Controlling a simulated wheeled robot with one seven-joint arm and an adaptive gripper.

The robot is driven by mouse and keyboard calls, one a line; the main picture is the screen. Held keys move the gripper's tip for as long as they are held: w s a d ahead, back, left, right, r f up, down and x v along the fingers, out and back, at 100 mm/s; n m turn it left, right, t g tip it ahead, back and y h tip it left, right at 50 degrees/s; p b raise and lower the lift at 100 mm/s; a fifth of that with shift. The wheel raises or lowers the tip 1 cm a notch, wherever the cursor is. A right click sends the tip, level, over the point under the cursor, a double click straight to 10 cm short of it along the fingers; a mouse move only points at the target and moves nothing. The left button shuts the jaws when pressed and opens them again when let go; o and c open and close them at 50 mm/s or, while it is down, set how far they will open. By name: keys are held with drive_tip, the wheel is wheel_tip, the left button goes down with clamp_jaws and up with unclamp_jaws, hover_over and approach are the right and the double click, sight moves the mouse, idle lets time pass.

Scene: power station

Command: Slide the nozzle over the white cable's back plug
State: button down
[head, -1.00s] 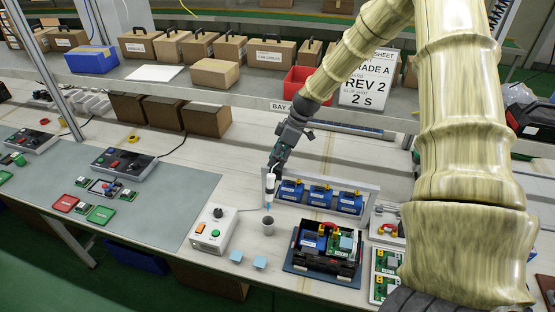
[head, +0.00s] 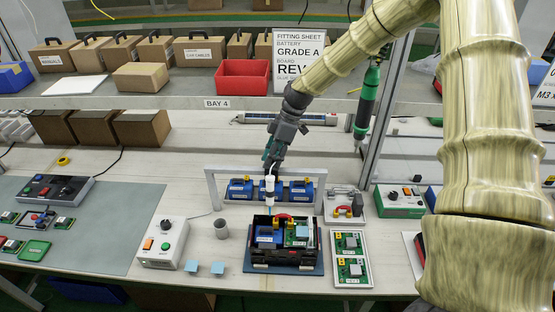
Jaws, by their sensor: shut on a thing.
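My gripper (head: 270,170) is shut on a white, pen-like tool with a dark band, taken here as the nozzle (head: 269,188). The nozzle points down, roughly upright. In the picture its tip lies over the back left part of an open black case (head: 285,268); I cannot tell the gap or whether they touch. In the case are a blue battery block (head: 268,237), a green board (head: 298,234), yellow connectors and a red lead. The white cable and its back plug are too small or hidden to make out.
A grey cup (head: 221,228) and a control box (head: 162,243) stand left of the case. A grey rack (head: 312,174) with blue batteries stands close behind. A board tray (head: 352,262) lies to the right. Two light blue pads (head: 217,268) lie in front.

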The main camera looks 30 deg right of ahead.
drive_tip(key=shift+s+f, duration=0.15)
drive_tip(key=shift+s, duration=0.15)
drive_tip(key=c, duration=1.2)
unclamp_jaws()
drive_tip(key=shift+r, duration=0.2)
drive_tip(key=shift+w+d+r, duration=0.15)
drive_tip(key=shift+r, duration=0.05)
drive_tip(key=v, duration=1.1)
drive_tip(key=shift+r, duration=0.2)
